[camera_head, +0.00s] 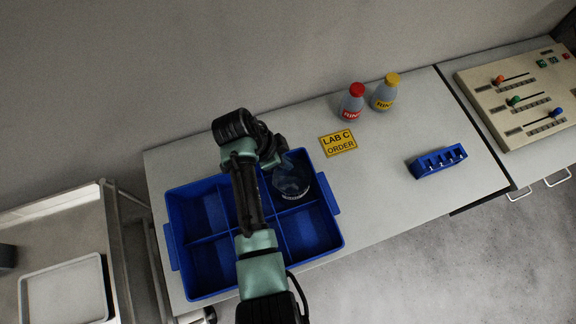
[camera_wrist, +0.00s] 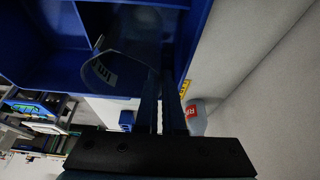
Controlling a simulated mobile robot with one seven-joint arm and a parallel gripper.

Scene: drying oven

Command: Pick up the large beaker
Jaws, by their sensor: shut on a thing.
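The large beaker (camera_head: 292,183) is clear glass and shows just right of my gripper (camera_head: 278,158), over the back right part of the blue divided crate (camera_head: 325,195). In the wrist view the beaker (camera_wrist: 125,65), with a pale marking on its side, lies at the fingers' ends. My gripper (camera_wrist: 165,75) is shut on the beaker there. My arm hides part of the crate's middle. I cannot tell whether the beaker touches the compartment floor.
A yellow label (camera_head: 338,142) lies beside the crate. A red-capped bottle (camera_head: 352,103) and a yellow-capped bottle (camera_head: 385,92) stand behind it. The bench between crate and rack is clear.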

